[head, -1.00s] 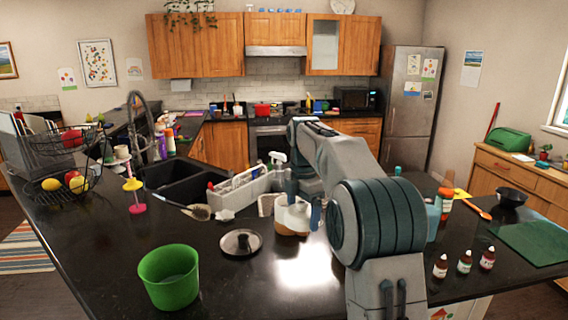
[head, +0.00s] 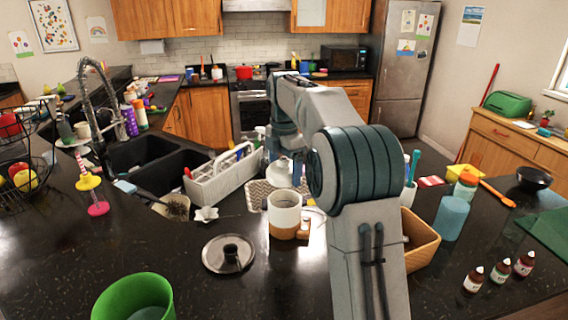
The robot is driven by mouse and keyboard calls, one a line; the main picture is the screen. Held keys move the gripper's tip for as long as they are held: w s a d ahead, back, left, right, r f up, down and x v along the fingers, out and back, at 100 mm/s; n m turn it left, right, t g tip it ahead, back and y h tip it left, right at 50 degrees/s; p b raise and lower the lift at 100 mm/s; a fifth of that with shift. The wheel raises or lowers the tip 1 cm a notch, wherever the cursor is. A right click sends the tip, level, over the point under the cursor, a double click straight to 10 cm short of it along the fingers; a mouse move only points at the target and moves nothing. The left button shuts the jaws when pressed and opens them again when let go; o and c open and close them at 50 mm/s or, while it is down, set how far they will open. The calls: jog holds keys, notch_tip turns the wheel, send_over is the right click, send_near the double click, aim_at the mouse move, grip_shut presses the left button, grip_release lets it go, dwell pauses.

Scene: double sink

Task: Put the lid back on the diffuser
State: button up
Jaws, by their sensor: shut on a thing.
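The diffuser (head: 284,213) stands upright on the dark counter, a white open-topped cylinder with a wood-toned base. The white domed lid (head: 279,173) shows just behind and above the diffuser's rim, apart from it as far as I can tell. My gripper (head: 284,152) is above the lid and shut on it. The fingertips are mostly hidden by my wrist and the lid's top.
A grey caddy (head: 223,178) stands behind left. A tan basket (head: 419,240) and blue bottle (head: 452,217) are right.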

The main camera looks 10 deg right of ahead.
jog(key=shift+s+f, duration=0.1)
jog(key=shift+f, duration=0.5)
jog(key=shift+f+b, duration=1.8)
jog(key=shift+f, duration=0.6)
jog(key=shift+p, duration=0.45)
jog(key=shift+f, duration=0.15)
dwell(0.4)
jog(key=o, duration=0.9)
jog(key=shift+c, duration=0.2)
jog(key=shift+p, duration=0.4)
